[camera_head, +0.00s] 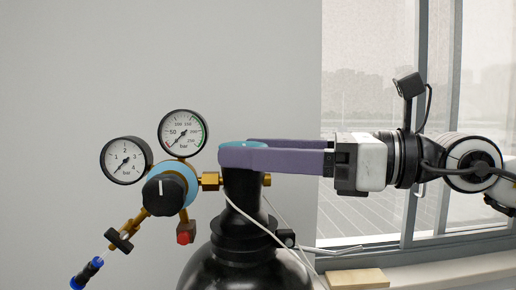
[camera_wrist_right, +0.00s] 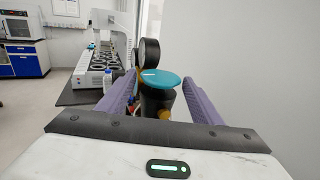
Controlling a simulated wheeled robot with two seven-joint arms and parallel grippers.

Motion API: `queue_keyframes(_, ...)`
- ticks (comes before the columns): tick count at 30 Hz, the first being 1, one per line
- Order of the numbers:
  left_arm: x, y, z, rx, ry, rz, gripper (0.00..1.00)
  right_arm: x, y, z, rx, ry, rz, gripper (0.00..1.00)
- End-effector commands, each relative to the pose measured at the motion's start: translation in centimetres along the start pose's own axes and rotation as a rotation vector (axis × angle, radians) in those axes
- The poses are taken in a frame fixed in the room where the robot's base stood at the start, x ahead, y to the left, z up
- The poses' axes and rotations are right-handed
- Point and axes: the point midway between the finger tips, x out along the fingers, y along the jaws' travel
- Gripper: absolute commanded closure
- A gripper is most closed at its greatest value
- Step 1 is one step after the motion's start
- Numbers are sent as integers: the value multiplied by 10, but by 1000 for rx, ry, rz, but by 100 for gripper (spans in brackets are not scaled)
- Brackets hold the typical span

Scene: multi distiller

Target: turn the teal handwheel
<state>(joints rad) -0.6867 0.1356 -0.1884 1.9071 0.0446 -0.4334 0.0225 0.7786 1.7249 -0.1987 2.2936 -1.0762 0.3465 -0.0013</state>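The teal handwheel (camera_wrist_right: 160,82) is a flat disc with a white mark, on top of the black cylinder's valve. In the head view only a thin part of the handwheel (camera_head: 243,144) shows, the rest hidden by my near finger. My right gripper (camera_head: 237,149) comes in level from the right, its purple fingers reaching along both sides of the handwheel. Contact cannot be told. My left gripper is not in view.
A brass regulator with a black knob (camera_head: 165,194) and two round gauges (camera_head: 184,133) sits left of the valve. The black cylinder (camera_head: 245,268) stands below. A white cable hangs beside it. A window (camera_head: 365,100) is behind my arm. A wooden block (camera_head: 357,279) lies on the sill.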

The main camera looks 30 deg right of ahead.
Motion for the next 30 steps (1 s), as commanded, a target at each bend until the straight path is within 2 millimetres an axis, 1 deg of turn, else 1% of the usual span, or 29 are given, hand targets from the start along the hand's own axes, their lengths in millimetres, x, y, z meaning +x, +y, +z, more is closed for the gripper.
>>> queue_keyframes(1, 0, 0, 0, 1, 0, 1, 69, 0, 0, 0, 0, 0, 0, 50)
queue_keyframes(5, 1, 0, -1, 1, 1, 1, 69, 0, 0, 0, 0, 0, 0, 72)
queue_keyframes(16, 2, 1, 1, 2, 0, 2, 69, 0, -1, 1, 3, -4, 41, 72)
queue_keyframes(24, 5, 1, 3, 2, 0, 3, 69, 1, -4, -1, 8, -4, 148, 72)
queue_keyframes(30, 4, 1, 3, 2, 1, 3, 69, 0, -5, 2, 4, -8, 248, 72)
